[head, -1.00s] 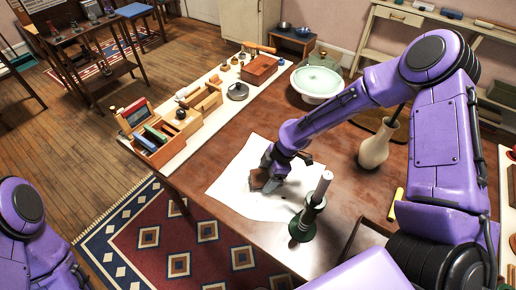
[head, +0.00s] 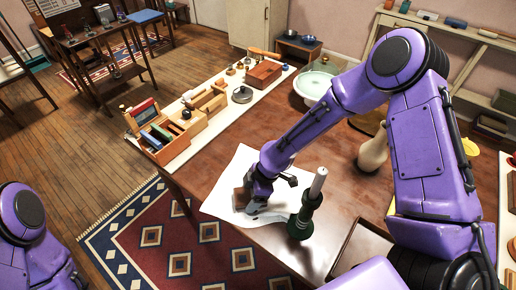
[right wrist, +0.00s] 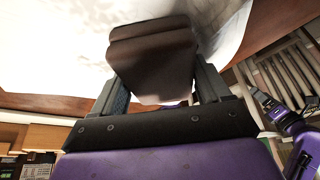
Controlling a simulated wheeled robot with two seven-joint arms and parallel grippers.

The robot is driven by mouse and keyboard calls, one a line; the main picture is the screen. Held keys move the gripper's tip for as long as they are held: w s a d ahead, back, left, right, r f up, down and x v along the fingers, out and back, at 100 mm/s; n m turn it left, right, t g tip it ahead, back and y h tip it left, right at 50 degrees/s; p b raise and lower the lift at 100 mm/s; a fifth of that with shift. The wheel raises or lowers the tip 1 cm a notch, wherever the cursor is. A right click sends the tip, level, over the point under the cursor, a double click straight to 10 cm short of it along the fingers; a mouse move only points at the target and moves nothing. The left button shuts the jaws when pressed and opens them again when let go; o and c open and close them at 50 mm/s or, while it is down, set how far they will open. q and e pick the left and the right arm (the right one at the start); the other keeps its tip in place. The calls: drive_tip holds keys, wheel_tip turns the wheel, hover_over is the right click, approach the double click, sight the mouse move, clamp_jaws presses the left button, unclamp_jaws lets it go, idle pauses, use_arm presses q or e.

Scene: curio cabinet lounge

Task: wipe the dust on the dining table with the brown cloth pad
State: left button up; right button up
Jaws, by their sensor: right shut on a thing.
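My right gripper (head: 248,204) is shut on the brown cloth pad (head: 239,198), low over the white sheet-like patch (head: 240,165) on the dining table (head: 335,150), near its front edge. In the right wrist view the pad (right wrist: 152,55) sits between the two fingers, against the white patch (right wrist: 50,45); I cannot tell whether it touches it. I cannot make out separate dust; a greyish area (head: 268,216) shows just right of the gripper. Only part of my left arm shows at lower left; its gripper is out of view.
A dark green candlestick with a pale candle (head: 305,207) stands close right of the gripper. A beige vase (head: 372,155) is partly behind my right arm. A pale green bowl (head: 311,88) stands farther back. A white runner (head: 215,122) with wooden boxes lines the left side.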

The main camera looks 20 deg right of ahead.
sight(243, 200)
drive_tip(key=shift+s+a, duration=0.45)
drive_tip(key=shift+a, duration=0.25)
drive_tip(key=shift+s+a+r+p, duration=0.1)
drive_tip(key=shift+a+r+p, duration=0.05)
drive_tip(key=shift+r+p, duration=0.3)
drive_tip(key=shift+s+a+r+p, duration=0.15)
drive_tip(key=shift+r+p, duration=0.2)
drive_tip(key=shift+r, duration=0.2)
use_arm(q)
wheel_tip(243, 200, up, 7)
drive_tip(key=s+p, duration=0.1)
drive_tip(key=p, duration=0.4)
drive_tip(key=shift+r+p, duration=0.2)
drive_tip(key=shift+p, duration=0.15)
use_arm(e)
wheel_tip(243, 200, up, 6)
drive_tip(key=shift+w+d+f, duration=0.1)
drive_tip(key=shift+w, duration=0.05)
use_arm(q)
drive_tip(key=shift+f, duration=0.15)
